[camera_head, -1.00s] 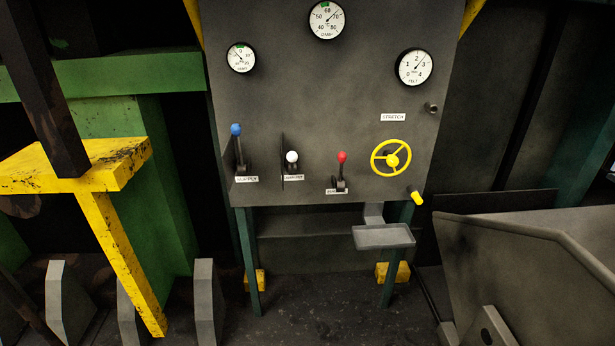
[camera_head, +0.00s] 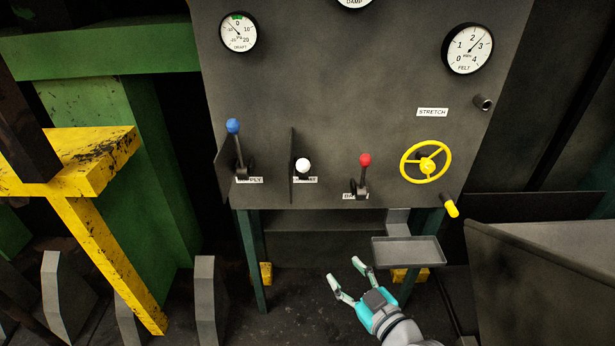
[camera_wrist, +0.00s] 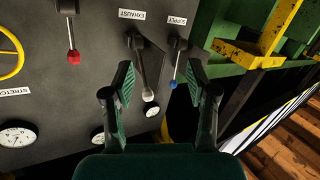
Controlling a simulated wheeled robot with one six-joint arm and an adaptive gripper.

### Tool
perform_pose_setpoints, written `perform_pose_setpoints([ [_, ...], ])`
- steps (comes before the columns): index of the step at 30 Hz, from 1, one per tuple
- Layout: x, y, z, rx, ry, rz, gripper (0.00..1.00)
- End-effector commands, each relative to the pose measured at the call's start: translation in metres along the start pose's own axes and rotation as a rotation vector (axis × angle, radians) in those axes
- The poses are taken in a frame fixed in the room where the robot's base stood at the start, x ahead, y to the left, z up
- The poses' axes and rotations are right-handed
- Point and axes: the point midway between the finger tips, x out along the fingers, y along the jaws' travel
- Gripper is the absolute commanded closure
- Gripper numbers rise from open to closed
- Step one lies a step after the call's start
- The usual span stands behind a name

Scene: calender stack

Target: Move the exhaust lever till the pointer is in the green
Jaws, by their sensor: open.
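The exhaust lever has a white knob (camera_head: 303,165) and stands between the blue and red levers, beside a thin upright plate. In the wrist view, which is upside down, its label reads EXHAUST and its white knob (camera_wrist: 148,95) appears between my fingers. My gripper (camera_head: 345,278) is open and empty, low in front of the panel, below and right of the exhaust lever. The wrist view shows both fingers (camera_wrist: 157,80) spread wide.
The blue supply lever (camera_head: 233,126) is left, the red lever (camera_head: 365,160) right. A yellow handwheel (camera_head: 426,161), a grey tray (camera_head: 408,251) and a grey bin (camera_head: 550,260) lie further right. A yellow stand (camera_head: 90,165) is at left. Space before the panel's lower half looks clear.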

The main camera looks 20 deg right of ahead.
Motion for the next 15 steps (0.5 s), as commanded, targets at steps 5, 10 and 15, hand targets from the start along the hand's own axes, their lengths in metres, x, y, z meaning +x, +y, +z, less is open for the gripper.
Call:
perform_pose_setpoints([
  [5,0.035,0.031,-0.056,-0.129,0.087,-0.07,0.42],
  [10,0.054,0.054,-0.107,-0.269,0.166,-0.14,0.42],
  [15,0.061,0.069,-0.144,-0.381,0.223,-0.189,0.42],
])
